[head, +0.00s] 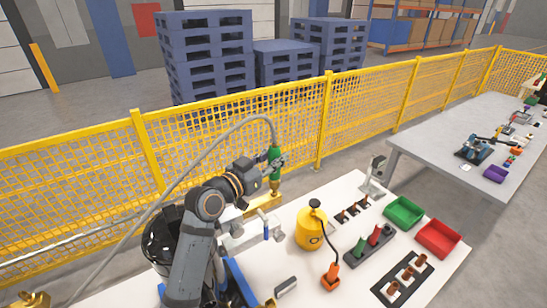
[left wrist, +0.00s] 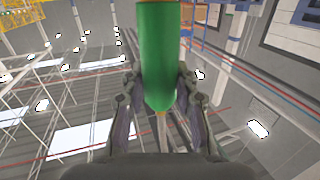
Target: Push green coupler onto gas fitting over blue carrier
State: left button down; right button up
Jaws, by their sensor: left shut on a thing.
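My left gripper (head: 275,164) is shut on the green coupler (head: 274,152), which hangs upright from a grey hose (head: 228,124). In the left wrist view the green coupler (left wrist: 158,50) fills the space between the two fingers (left wrist: 160,112). The brass gas fitting (head: 275,187) stands on a yellow block (head: 262,204), right below the coupler. Whether coupler and fitting touch cannot be told. Blue carrier parts (head: 236,284) show low beside my arm, which hides much of them. My right gripper is not in view.
The white table holds a yellow canister (head: 311,228), an orange-based tool (head: 330,277), a dark rack with green and red handles (head: 368,242), a green bin (head: 404,212) and a red bin (head: 438,238). A yellow mesh fence (head: 225,137) runs close behind the coupler.

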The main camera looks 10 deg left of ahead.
pick_arm(q)
jog(key=shift+f+b, duration=0.8)
jog(key=shift+f, duration=0.2)
jog(key=c, duration=0.9)
grip_release()
jog(key=shift+r, duration=0.1)
jog(key=shift+c, duration=0.2)
jog(key=v, duration=0.7)
jog(key=shift+s, duration=0.25)
jog(key=shift+a, duration=0.1)
